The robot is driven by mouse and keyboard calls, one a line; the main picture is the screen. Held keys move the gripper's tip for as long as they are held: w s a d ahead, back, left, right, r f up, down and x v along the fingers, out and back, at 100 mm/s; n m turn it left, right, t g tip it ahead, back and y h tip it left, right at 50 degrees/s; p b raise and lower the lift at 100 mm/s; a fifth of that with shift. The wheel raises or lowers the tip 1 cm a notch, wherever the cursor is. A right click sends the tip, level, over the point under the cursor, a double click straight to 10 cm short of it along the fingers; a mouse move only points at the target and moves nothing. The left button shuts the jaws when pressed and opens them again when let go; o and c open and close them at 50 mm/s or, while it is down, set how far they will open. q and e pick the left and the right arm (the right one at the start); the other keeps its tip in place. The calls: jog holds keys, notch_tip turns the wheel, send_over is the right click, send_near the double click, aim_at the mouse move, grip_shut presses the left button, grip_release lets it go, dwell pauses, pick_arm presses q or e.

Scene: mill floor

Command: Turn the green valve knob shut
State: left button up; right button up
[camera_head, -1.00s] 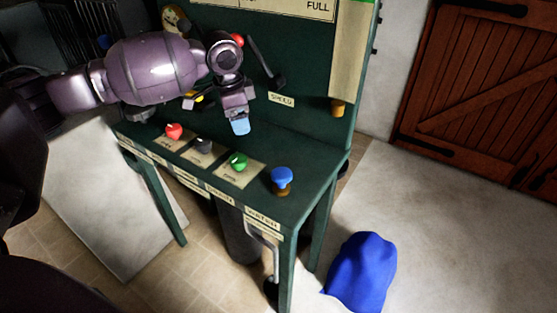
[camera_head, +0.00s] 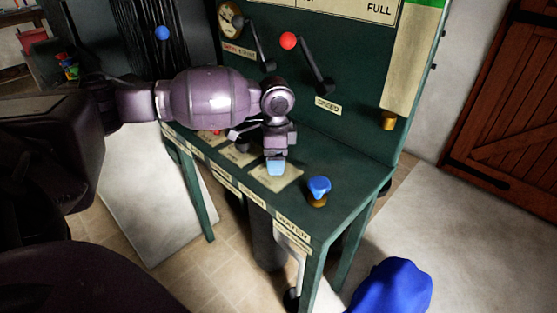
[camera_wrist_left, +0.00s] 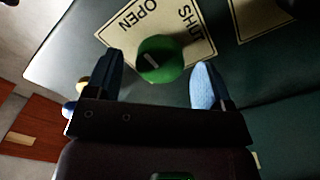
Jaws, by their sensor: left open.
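The green valve knob (camera_wrist_left: 162,60) is round with a short white line on top. It sits on a cream plate (camera_wrist_left: 204,50) marked OPEN and SHUT. My left gripper (camera_wrist_left: 158,82) is open, with one blue-tipped finger on each side of the knob's near part; contact is not visible. In the head view my left gripper (camera_head: 276,168) is above the knob's plate (camera_head: 290,177) and hides the knob. My right gripper is not in view.
A blue knob (camera_head: 319,186) on a brass base stands on the green bench (camera_head: 350,187), right of my gripper. Behind are a red-tipped lever (camera_head: 288,41) and a SPEED label (camera_head: 328,105). A blue covered shape (camera_head: 395,288) is on the floor at the front right.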

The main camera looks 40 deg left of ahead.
pick_arm(q)
jog(key=shift+f, duration=0.5)
jog(key=c, duration=0.9)
